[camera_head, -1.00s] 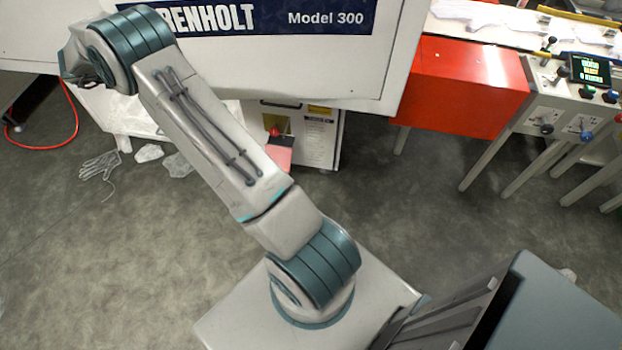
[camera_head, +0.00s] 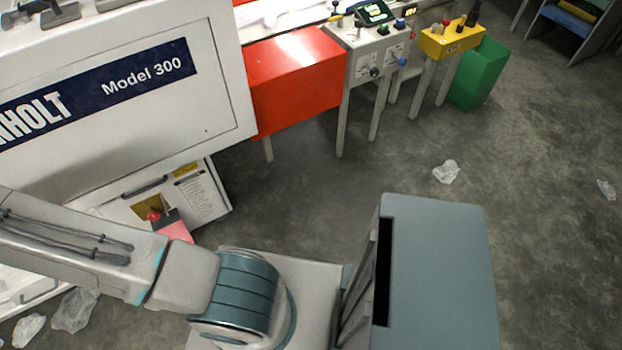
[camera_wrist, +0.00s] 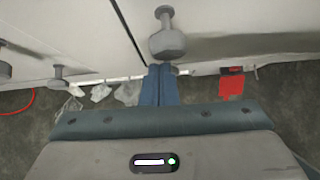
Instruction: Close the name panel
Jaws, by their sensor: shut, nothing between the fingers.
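The name panel (camera_head: 215,95) is a wide white panel with a dark blue strip lettered "Model 300", at the upper left of the head view. It stands out over the lower cabinet, with shadow beneath it. The wrist view shows pale panel surfaces overhead, split by a dark seam, with a grey knob (camera_wrist: 168,42) just ahead of my fingers. I cannot tell which surface there belongs to the name panel. My gripper (camera_wrist: 158,70) is shut and empty, its blue fingers together just below the knob; contact is unclear. My gripper is outside the head view.
A red box (camera_head: 295,80) adjoins the panel's right side. Beyond it are a control console (camera_head: 378,55), a yellow button box (camera_head: 450,40) and a green bin (camera_head: 480,75). The lower cabinet (camera_head: 205,195) has a red knob. Plastic scraps (camera_head: 446,172) lie on otherwise open floor at right.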

